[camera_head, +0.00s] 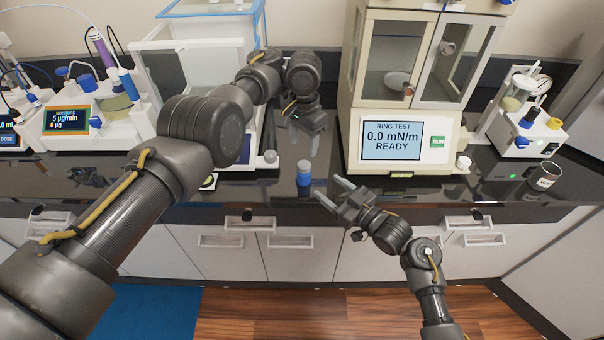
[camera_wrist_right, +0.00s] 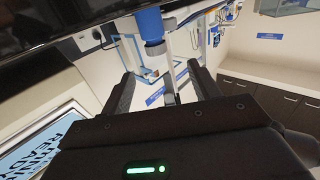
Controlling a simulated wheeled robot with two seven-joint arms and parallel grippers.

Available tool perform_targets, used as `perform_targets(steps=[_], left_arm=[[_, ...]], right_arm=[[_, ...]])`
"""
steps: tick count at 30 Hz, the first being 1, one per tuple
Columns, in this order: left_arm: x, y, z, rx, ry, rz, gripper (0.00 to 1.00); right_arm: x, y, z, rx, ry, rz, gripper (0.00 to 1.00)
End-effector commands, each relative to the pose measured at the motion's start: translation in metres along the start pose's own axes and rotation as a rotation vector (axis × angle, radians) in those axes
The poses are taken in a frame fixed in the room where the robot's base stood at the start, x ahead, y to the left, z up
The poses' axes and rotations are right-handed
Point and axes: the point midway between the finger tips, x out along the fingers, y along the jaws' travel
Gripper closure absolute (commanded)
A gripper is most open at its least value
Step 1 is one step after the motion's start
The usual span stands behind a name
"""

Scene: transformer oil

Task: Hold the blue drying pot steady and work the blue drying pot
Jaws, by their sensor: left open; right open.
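My left gripper (camera_head: 309,143) is open, fingers pointing down, above and apart from the pot in the head view. My right gripper (camera_head: 330,189) is open and empty, just right of the pot and a little nearer the front, its fingers pointing toward it. I see no contact between either gripper and the pot.
The ring test instrument (camera_head: 440,150) stands close behind and right of the pot. A glass-sided balance (camera_head: 160,50) is at the left behind my left arm. A labelled cup (camera_head: 544,177) stands far right.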

Motion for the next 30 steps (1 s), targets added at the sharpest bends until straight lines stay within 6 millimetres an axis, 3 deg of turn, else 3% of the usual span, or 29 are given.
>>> perform_targets(steps=[9,15,29,30], left_arm=[[0.003,-0.004,0.0,-0.004,-0.003,0.003,0.47],[0.002,-0.004,0.0,-0.004,-0.002,0.003,0.47],[0.002,-0.004,0.001,-0.006,-0.002,0.003,0.47],[0.002,-0.004,0.001,-0.006,-0.002,0.003,0.47]], right_arm=[[0.062,0.002,0.001,0.004,-0.002,-0.003,0.39],[0.088,0.002,0.001,0.005,-0.002,-0.003,0.39],[0.1,0.001,0.002,0.002,-0.003,-0.004,0.39],[0.1,0.001,0.002,0.002,-0.003,-0.004,0.42]])
